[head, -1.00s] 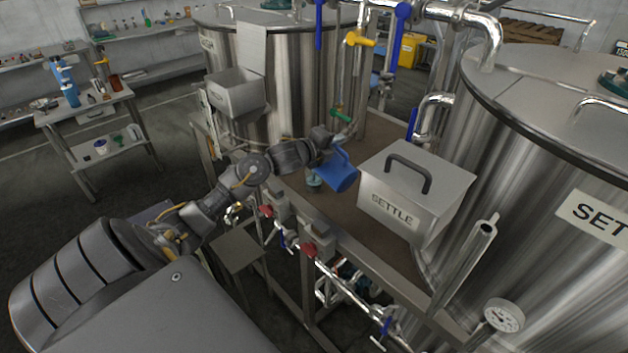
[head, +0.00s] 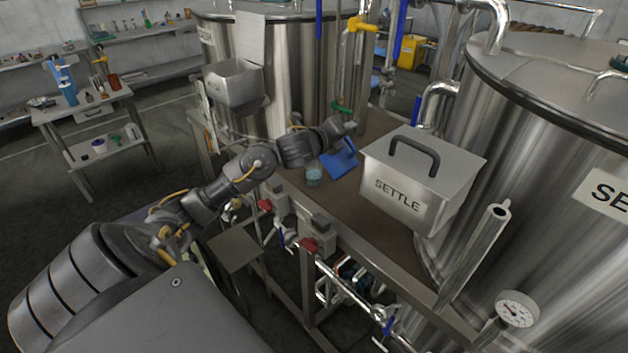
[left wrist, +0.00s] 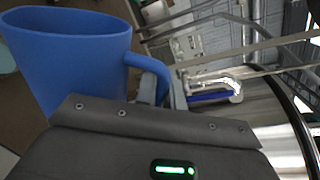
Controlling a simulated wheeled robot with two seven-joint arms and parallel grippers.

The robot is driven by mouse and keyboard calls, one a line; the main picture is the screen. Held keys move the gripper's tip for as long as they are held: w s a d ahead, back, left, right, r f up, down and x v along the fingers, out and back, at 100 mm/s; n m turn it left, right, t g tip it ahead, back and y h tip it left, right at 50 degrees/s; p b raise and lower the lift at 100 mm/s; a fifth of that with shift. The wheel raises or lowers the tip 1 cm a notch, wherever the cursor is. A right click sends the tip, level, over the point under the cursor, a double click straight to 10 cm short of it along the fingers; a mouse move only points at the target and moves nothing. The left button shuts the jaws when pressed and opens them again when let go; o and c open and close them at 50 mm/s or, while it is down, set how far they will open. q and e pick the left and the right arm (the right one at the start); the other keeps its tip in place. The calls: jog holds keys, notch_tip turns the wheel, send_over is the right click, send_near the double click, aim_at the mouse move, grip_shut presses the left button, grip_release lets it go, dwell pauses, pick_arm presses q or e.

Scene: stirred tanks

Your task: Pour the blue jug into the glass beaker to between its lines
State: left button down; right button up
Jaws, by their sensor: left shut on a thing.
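The blue jug (head: 339,161) is held tilted above the brown bench top in the head view. My left gripper (head: 341,131) is shut on the jug's handle. In the left wrist view the jug (left wrist: 70,60) fills the left side, with its handle at my left gripper (left wrist: 160,92). The glass beaker (head: 314,176) stands upright on the bench, just left of and below the jug, with pale blue liquid in it. Its lines are too small to read. The inside of the jug is hidden. My right gripper is not in view.
A steel box (head: 414,180) labelled SETTLE, with a dark handle, stands close to the right of the jug. A large steel tank (head: 545,170) rises at the right and another (head: 290,75) behind. Pipes and valves run along the bench's front edge.

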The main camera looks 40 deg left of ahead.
pick_arm(q)
jog(key=shift+d+r, duration=0.2)
jog(key=shift+d+f+m+y+b, duration=0.1)
jog(key=shift+d+m+y+b, duration=0.2)
jog(key=shift+m+b, duration=0.75)
jog(key=shift+s+d+m+t+b, duration=0.1)
jog(key=shift+d+m+t+b, duration=0.4)
jog(key=shift+b, duration=1.45)
jog(key=shift+r+m+y+b, duration=0.25)
jog(key=shift+m+y+b, duration=0.05)
jog(key=shift+m+b, duration=0.25)
